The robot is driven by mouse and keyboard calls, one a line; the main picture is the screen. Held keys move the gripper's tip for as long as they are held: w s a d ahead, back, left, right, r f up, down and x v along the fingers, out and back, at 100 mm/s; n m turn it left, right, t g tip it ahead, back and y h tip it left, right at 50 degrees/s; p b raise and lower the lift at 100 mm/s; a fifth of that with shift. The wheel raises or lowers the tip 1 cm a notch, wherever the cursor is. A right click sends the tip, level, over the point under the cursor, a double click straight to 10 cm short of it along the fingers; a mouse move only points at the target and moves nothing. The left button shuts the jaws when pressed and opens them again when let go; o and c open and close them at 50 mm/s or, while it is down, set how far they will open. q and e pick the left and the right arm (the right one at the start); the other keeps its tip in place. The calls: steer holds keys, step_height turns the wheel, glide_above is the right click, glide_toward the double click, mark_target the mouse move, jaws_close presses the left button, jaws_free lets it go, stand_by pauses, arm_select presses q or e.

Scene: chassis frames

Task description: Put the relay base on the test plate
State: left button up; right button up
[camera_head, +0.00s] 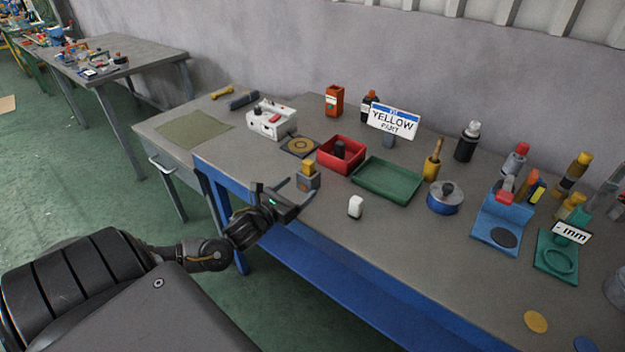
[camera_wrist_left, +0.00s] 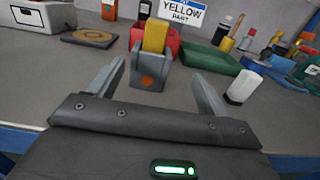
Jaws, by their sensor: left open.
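A small grey block with a yellow top and an orange round mark, which looks like the relay base (camera_head: 308,182), stands upright near the table's front edge. It also shows in the left wrist view (camera_wrist_left: 148,82). My left gripper (camera_head: 296,190) is open and empty, low over the table. Its fingers (camera_wrist_left: 158,72) point at the block, one to each side of it in the wrist view, with visible gaps. A dark square plate with a yellow ring, likely the test plate (camera_head: 300,146), lies flat and bare behind the block; it also shows in the wrist view (camera_wrist_left: 89,37).
A red bin (camera_head: 328,161) holding a dark item and a green tray (camera_head: 387,180) stand right of the block. A white piece (camera_head: 355,207) stands at front right. A white box (camera_head: 271,120) is behind the plate. A sign (camera_head: 393,122) reads "YELLOW PART". A green mat (camera_head: 194,130) lies left.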

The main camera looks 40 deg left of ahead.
mark_target(305, 179)
arm_select(q)
steer(key=shift+w+a, duration=0.2)
steer(key=shift+w, duration=0.45)
steer(key=shift+w+a, duration=0.15)
steer(key=shift+w, duration=1.25)
steer(key=shift+w+p, duration=0.1)
steer(key=shift+p, duration=0.25)
steer(key=w, duration=0.1)
steer(key=w+p, duration=0.1)
steer(key=w, duration=0.2)
steer(key=shift+w+a+r, duration=0.2)
steer(key=shift+w+a, duration=0.05)
steer(key=shift+a, duration=0.15)
steer(key=shift+w, duration=0.25)
arm_select(e)
steer(key=shift+s+r, duration=0.2)
steer(key=shift+r, duration=0.9)
arm_select(q)
steer(key=c, duration=1.2)
steer(key=shift+c, duration=0.2)
arm_select(e)
steer(key=shift+w, duration=0.2)
